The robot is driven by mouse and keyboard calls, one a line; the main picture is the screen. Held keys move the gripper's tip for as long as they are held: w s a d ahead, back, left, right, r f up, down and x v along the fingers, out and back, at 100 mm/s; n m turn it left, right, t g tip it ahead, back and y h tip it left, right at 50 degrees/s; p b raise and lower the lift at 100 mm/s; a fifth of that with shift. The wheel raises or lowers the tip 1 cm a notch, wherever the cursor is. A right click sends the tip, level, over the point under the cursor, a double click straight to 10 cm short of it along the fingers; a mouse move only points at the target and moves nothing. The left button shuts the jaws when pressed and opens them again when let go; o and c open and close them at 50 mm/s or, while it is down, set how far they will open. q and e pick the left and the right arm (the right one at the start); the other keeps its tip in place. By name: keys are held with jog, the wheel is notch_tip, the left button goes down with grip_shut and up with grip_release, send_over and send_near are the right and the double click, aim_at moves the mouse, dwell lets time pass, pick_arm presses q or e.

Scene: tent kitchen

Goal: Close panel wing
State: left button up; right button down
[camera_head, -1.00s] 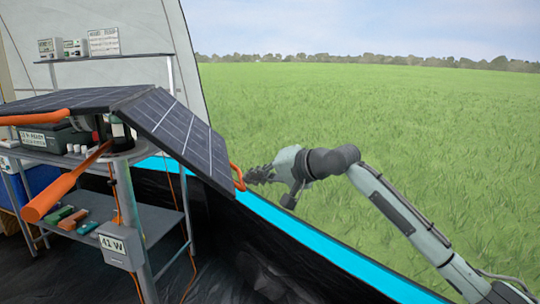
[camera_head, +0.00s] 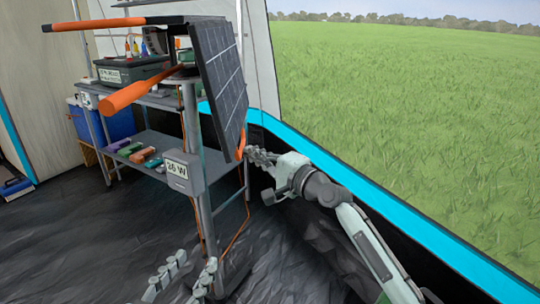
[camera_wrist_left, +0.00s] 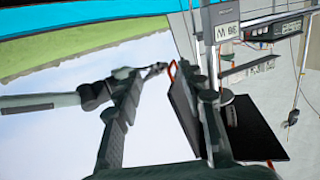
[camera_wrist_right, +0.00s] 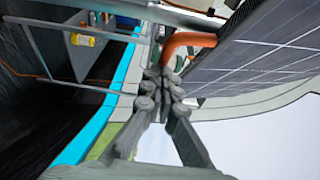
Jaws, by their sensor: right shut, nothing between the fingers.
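The panel wing (camera_head: 222,80) hangs steeply downward from the flat panel on the post, its cell side facing right. Its orange handle (camera_head: 241,144) is at the lower edge. My right gripper (camera_head: 258,155) is shut and empty beside the handle; I cannot tell if it touches. In the right wrist view, its fingertips (camera_wrist_right: 160,80) are close to the handle (camera_wrist_right: 186,42), with the wing (camera_wrist_right: 275,50) on the right. My left gripper (camera_head: 186,272) is open and empty, low in front of the post. The left wrist view shows its spread fingers and the wing (camera_wrist_left: 182,100) beyond.
A post with a watt display (camera_head: 181,170) carries the panel. An orange lever (camera_head: 137,90) juts out leftward. Behind stands a shelf rack (camera_head: 165,152) with a dark box (camera_head: 130,70) and small coloured items. The dark floor at front left is clear. Grass lies to the right.

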jog(key=a, duration=0.1)
jog(key=a+b, duration=0.1)
jog(key=a, duration=0.1)
jog(key=shift+w+f+m+t, duration=0.1)
jog(key=shift+f+m+t, duration=0.2)
jog(key=shift+f+m, duration=0.1)
jog(key=shift+a, duration=0.15)
pick_arm(q)
jog(key=s+d+r+t+h, duration=0.1)
jog(key=d+r+t+h, duration=0.1)
jog(key=r, duration=0.7)
jog(key=shift+s+d+t+h, duration=0.4)
jog(key=shift+d+t, duration=0.25)
jog(key=shift+t, duration=0.45)
pick_arm(e)
jog(key=shift+a, duration=0.1)
jog(key=shift+a, duration=0.1)
pick_arm(q)
jog(key=shift+d, duration=0.1)
